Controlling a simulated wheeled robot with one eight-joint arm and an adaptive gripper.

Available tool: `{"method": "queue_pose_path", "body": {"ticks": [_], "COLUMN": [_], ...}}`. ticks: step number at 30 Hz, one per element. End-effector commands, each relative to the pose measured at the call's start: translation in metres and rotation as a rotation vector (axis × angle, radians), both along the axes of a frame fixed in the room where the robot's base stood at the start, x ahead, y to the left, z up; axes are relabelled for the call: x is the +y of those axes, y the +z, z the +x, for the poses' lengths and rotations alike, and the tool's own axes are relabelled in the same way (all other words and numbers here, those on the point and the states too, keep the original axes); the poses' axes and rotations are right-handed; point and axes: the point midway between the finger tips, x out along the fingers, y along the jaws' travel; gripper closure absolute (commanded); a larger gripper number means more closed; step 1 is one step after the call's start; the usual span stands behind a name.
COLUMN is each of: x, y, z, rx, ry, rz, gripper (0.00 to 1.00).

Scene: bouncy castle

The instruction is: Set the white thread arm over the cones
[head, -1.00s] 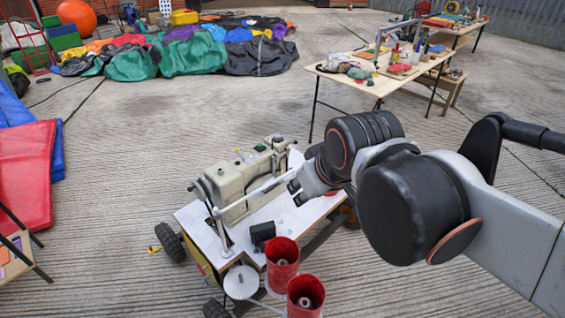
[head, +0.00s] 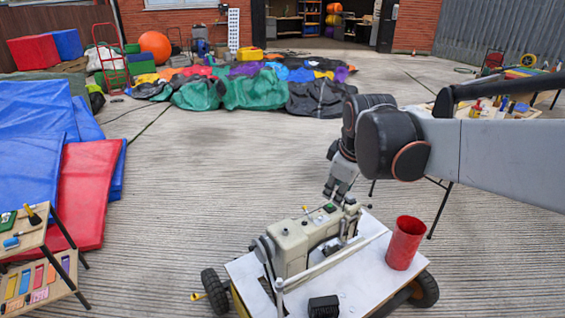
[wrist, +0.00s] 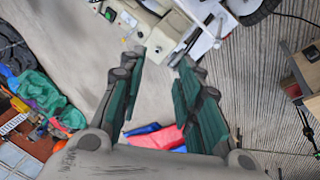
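The white thread arm (head: 322,265) is a thin bar running along the front of the beige sewing machine (head: 300,245) on a white-topped cart (head: 364,283). Its left end meets a short upright post. My gripper (head: 329,193) is above the far right end of the machine. In the wrist view my gripper (wrist: 164,60) is open and empty, with the machine (wrist: 160,35) beyond its fingertips.
A black box (head: 323,306) sits at the cart's front edge. Red and blue mats (head: 85,190) and a small tool table (head: 25,235) stand left. A cluttered table lies right, partly behind my arm. Crumpled coloured fabric (head: 250,90) lies behind; the concrete between is clear.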

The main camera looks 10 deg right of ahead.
Motion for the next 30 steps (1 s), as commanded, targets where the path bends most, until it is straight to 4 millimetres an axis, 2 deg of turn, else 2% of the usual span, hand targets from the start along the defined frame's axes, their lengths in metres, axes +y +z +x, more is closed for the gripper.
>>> {"method": "queue_pose_path", "body": {"ticks": [8,14,17,23,30], "x": [-0.025,-0.054,-0.077,-0.130,-0.198], "y": [-0.012,-0.029,-0.045,-0.090,-0.158], "z": [0.026,0.053,0.071,0.103,0.127], "rx": [0.048,0.100,0.137,0.215,0.289], "ry": [0.101,0.217,0.305,0.513,0.773], "rz": [-0.048,-0.092,-0.119,-0.163,-0.189], "gripper": [0.69,0.69,0.69,0.69,0.69]}}
